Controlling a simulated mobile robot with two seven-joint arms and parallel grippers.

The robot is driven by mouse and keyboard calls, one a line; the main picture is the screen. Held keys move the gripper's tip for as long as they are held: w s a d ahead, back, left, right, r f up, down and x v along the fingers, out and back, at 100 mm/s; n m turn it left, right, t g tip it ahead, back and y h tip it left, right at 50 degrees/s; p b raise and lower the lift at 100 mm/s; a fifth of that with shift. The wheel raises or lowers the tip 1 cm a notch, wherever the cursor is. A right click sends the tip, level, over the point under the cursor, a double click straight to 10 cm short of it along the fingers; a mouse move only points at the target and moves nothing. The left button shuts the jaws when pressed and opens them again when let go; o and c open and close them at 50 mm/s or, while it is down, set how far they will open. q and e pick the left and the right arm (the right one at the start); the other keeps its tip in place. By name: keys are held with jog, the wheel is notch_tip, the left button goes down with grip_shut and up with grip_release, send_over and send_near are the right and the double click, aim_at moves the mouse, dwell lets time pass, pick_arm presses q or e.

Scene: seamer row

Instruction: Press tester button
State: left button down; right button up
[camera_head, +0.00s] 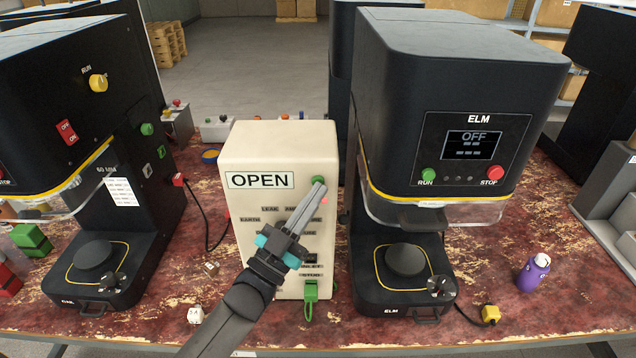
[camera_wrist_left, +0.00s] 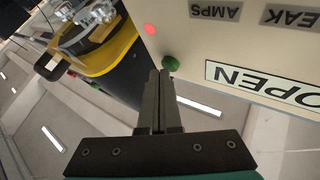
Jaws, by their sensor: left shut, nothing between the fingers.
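The tester is a cream box (camera_head: 237,155) with an OPEN label, standing between two black machines. Its green button (camera_head: 318,180) is at the upper right of the front face, with a small red light just below. My left gripper (camera_head: 319,188) is shut and empty, its fingertips at the green button. In the left wrist view the shut fingers (camera_wrist_left: 162,74) point at the green button (camera_wrist_left: 171,63), and the tips look very close to it or touching. I cannot tell whether the button is pressed in. The tester (camera_wrist_left: 230,45) appears upside down there. My right gripper is not in view.
The ELM machine (camera_head: 455,85) stands close on the tester's right, with green RUN and red STOP buttons. Another black machine (camera_head: 75,75) stands on the left. A purple bottle (camera_head: 533,273) and a yellow plug (camera_head: 490,314) are at the right of the worn red table (camera_head: 560,311).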

pick_arm(q)
jog(key=shift+w, duration=0.25)
jog(key=shift+s, duration=0.15)
dwell(0.4)
jog(key=shift+s+p, duration=0.35)
jog(key=shift+s, duration=0.35)
jog(key=s+p, duration=0.2)
jog(key=s, duration=0.3)
jog(key=shift+p, duration=0.4)
jog(key=shift+f, duration=0.1)
